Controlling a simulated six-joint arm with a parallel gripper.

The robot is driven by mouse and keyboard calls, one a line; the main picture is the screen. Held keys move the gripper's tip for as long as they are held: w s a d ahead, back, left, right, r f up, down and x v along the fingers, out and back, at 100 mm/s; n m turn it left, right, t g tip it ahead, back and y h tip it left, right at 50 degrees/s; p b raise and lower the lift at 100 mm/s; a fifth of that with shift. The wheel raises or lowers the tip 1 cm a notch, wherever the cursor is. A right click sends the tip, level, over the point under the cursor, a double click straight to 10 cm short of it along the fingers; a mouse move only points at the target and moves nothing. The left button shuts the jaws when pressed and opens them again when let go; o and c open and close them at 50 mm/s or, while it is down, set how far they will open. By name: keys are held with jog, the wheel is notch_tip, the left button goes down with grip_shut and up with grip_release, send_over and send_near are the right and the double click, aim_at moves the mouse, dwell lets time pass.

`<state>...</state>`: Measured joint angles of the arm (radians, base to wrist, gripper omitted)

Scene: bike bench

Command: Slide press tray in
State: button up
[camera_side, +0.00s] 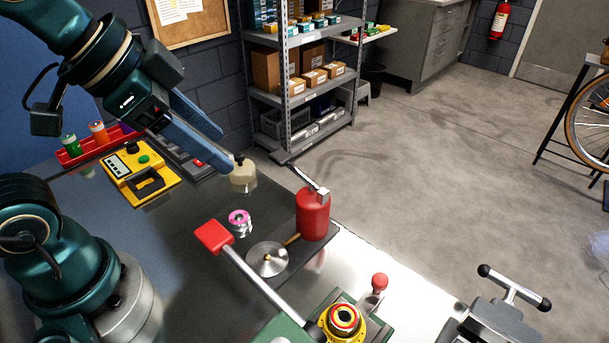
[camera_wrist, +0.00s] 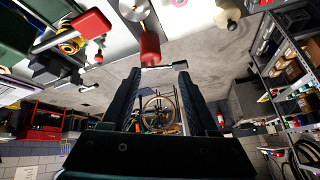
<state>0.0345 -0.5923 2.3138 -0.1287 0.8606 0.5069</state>
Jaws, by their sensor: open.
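The press (camera_side: 285,330) stands at the bottom of the side view, its green body cut off by the frame. Its long lever ends in a red grip (camera_side: 213,236). A yellow round holder with a red ring (camera_side: 342,320) sits at the press's right end, seemingly on the press tray; the tray's outline is hard to make out. A red knob (camera_side: 379,281) stands on a short post beside it. My gripper (camera_side: 222,150) is open and empty above the bench's back, well away from the press. In the wrist view my gripper (camera_wrist: 158,76) also shows nothing between its fingers.
A red oil can (camera_side: 313,214) stands at the bench edge, beside a round metal dish (camera_side: 267,259). A pink-topped part (camera_side: 239,220) and a cream-coloured jar (camera_side: 243,174) stand nearby. A yellow device (camera_side: 140,175) is at the left. A vise (camera_side: 492,325) is at lower right.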

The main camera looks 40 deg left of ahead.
jog(key=w+d+m+g+h, duration=0.1)
jog(key=w+d+m+h, duration=0.1)
jog(key=w+d+m, duration=0.3)
jog(key=m+g+h, duration=0.1)
jog(key=m+g, duration=0.4)
jog(key=m, duration=0.1)
send_over(378, 276)
jog(key=a, duration=0.2)
jog(key=f, duration=1.2)
jog(key=shift+s+f, duration=0.2)
jog(key=shift+s, duration=0.05)
jog(key=shift+x, duration=2.1)
jog(key=shift+w+a, duration=0.1)
grip_shut()
